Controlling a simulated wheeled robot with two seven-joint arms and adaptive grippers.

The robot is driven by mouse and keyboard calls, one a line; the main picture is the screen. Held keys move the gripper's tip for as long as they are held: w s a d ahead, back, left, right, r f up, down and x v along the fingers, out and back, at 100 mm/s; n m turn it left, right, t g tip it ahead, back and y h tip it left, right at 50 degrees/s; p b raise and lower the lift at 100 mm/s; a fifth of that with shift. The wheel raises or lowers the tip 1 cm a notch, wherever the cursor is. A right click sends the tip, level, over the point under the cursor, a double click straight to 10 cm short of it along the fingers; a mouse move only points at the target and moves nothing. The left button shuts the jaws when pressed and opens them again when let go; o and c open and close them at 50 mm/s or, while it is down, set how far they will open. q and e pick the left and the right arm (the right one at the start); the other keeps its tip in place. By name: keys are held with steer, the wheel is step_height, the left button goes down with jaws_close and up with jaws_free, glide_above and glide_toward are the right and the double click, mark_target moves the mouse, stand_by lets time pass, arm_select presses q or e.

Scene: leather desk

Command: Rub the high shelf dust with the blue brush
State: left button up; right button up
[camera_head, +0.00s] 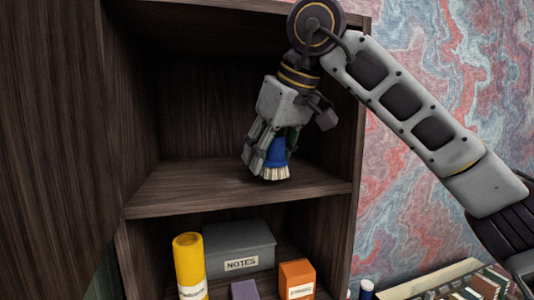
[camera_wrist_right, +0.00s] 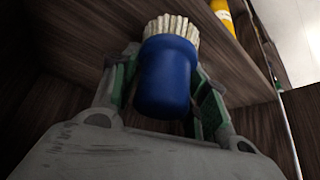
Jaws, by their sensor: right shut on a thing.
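The blue brush (camera_head: 276,156) has a blue body and pale bristles that point down. My right gripper (camera_head: 268,158) is shut on it, inside the upper compartment of the dark wooden shelf unit. In the right wrist view the brush (camera_wrist_right: 168,75) sits between the two green-padded fingers of the right gripper (camera_wrist_right: 165,85). The bristles are at or just above the high shelf board (camera_head: 220,190); I cannot tell if they touch it. I cannot make out the dust on the board. My left gripper is not in view.
The compartment below holds a yellow cylinder (camera_head: 188,262), a grey NOTES box (camera_head: 240,240), an orange box (camera_head: 297,277) and a purple item (camera_head: 245,290). Side walls and a back panel enclose the upper compartment. Its board is otherwise clear. Several books (camera_head: 480,285) stand at the lower right.

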steer(key=shift+f+b, duration=0.45)
steer(key=shift+f, duration=0.4)
stand_by(0.6)
steer(key=shift+w, duration=0.1)
steer(key=shift+w+a+r+p, duration=0.1)
steer(key=shift+w+a+p, duration=0.2)
steer(key=shift+w+p, duration=0.45)
steer(key=shift+w+a, duration=0.2)
steer(key=shift+w, duration=0.35)
steer(key=shift+w+a, duration=0.15)
steer(key=shift+w, duration=0.4)
steer(key=shift+w, duration=0.1)
steer(key=shift+w+a+f, duration=0.1)
steer(key=shift+w+a, duration=0.2)
steer(key=shift+w, duration=0.55)
steer(key=shift+w+a+f, duration=0.1)
steer(key=shift+w+a, duration=0.2)
steer(key=shift+w, duration=0.55)
steer(key=shift+a, duration=0.15)
steer(key=shift+s+a, duration=0.3)
steer(key=shift+a, duration=0.6)
